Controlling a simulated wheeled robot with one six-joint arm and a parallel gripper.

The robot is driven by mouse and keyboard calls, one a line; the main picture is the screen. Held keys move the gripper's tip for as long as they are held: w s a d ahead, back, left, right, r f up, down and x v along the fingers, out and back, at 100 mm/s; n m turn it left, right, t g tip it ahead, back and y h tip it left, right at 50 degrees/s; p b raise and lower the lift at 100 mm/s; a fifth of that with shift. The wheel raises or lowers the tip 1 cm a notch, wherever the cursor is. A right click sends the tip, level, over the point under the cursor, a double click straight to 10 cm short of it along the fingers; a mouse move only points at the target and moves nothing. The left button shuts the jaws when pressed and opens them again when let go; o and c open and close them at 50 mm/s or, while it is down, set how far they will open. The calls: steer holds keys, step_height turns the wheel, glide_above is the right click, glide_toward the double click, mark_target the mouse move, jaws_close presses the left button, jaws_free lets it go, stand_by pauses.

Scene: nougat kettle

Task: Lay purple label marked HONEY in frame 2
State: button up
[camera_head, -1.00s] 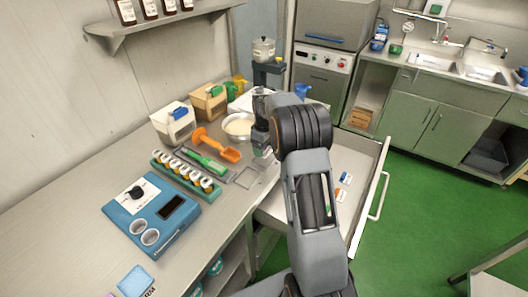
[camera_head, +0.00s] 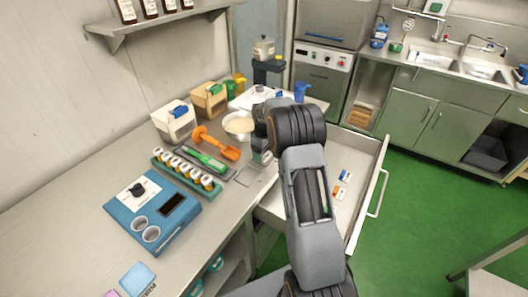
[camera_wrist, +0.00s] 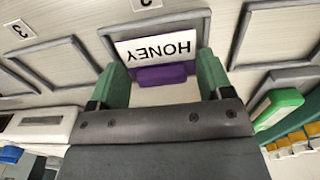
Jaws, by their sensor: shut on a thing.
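The HONEY label is a white plate (camera_wrist: 155,48) with black letters, upside down in the wrist view, and a purple grip block (camera_wrist: 162,76). My gripper (camera_wrist: 162,82) has its green fingers on either side of the purple block and is shut on it. The label shows over the middle grey frame (camera_wrist: 222,25), whose number tag (camera_wrist: 147,3) is cut off by the picture edge. I cannot tell whether the plate touches the counter. In the head view my gripper (camera_head: 262,158) is at the counter's front edge; the label is hidden there.
A frame tagged 3 (camera_wrist: 45,62) lies to the left in the wrist view, another frame (camera_wrist: 275,35) to the right. In the head view a rack of jars (camera_head: 187,170), green tool (camera_head: 206,160) and orange scoop (camera_head: 218,146) are nearby. An open drawer (camera_head: 352,165) is right of my arm.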

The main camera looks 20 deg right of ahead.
steer(key=o, duration=1)
steer(key=shift+s+f, duration=0.2)
steer(key=shift+f, duration=0.55)
steer(key=shift+c, duration=0.2)
steer(key=shift+a, duration=0.1)
steer(key=shift+w+r+p, duration=0.1)
steer(key=shift+r+p, duration=0.25)
steer(key=shift+r, duration=0.1)
step_height(320, 180, up, 12)
steer(key=b, duration=0.1)
steer(key=s+a+r+m+t, duration=0.25)
steer(key=s+a+r, duration=0.4)
steer(key=s, duration=0.35)
steer(key=s+a+f+m, duration=0.1)
steer(key=s+a+m, duration=0.1)
steer(key=s, duration=0.6)
steer(key=s+a+f+m+t, duration=0.1)
steer(key=s+a+m, duration=0.1)
steer(key=s, duration=0.7)
steer(key=shift+a+f, duration=0.3)
steer(key=shift+a, duration=0.1)
steer(key=shift+s+t, duration=0.1)
steer(key=shift+t, duration=0.15)
